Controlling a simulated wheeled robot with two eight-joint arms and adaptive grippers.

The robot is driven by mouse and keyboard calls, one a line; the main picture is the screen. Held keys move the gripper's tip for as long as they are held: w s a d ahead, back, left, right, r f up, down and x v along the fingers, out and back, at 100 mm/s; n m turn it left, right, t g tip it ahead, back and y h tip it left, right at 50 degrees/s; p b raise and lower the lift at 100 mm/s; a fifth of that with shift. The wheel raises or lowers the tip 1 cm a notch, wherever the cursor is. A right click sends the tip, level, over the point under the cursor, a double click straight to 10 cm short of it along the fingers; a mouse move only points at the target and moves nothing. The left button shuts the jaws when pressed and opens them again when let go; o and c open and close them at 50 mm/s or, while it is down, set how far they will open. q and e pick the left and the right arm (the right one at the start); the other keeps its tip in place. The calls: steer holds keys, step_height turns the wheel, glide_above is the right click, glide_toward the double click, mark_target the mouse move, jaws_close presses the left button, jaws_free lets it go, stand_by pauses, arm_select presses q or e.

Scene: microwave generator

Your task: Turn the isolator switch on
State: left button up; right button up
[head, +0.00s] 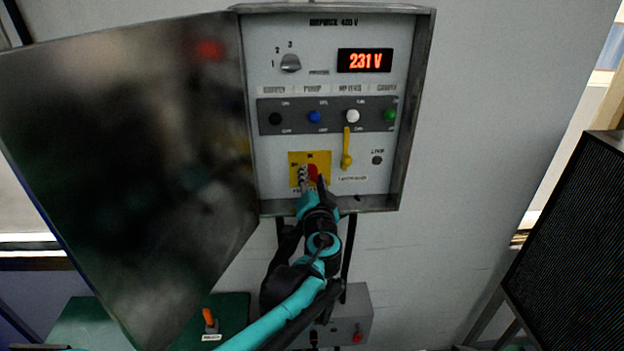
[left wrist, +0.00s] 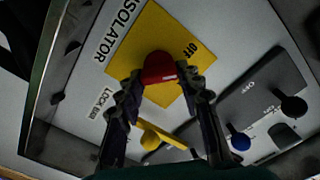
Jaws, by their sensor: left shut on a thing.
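The isolator switch is a red knob (left wrist: 160,68) on a yellow square plate (left wrist: 139,40), marked ISOLATOR and OFF in the left wrist view. In the head view the red knob (head: 313,173) and yellow plate (head: 322,157) sit low on the control panel, partly covered by my gripper. My left gripper (head: 312,182) reaches up from below and is shut on the red knob. In the left wrist view the fingers of my left gripper (left wrist: 161,93) stand on both sides of the knob. My right gripper is not in view.
The cabinet's metal door (head: 130,150) stands open to the left. A yellow lever (head: 346,150) is just right of the isolator. Coloured buttons, a rotary selector (head: 290,63) and a display reading 231 V (head: 365,61) are above. A grey box (head: 350,315) is below.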

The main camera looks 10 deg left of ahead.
arm_select(q)
steer(key=m, duration=0.5)
steer(key=shift+d+f+m, duration=0.1)
steer(key=shift+f+m, duration=0.05)
steer(key=shift+m, duration=0.15)
steer(key=shift+m+b, duration=0.35)
steer(key=shift+m, duration=1.85)
steer(key=shift+f, duration=0.1)
steer(key=o, duration=1.2)
steer(key=shift+c, duration=0.2)
steer(key=v, duration=1.2)
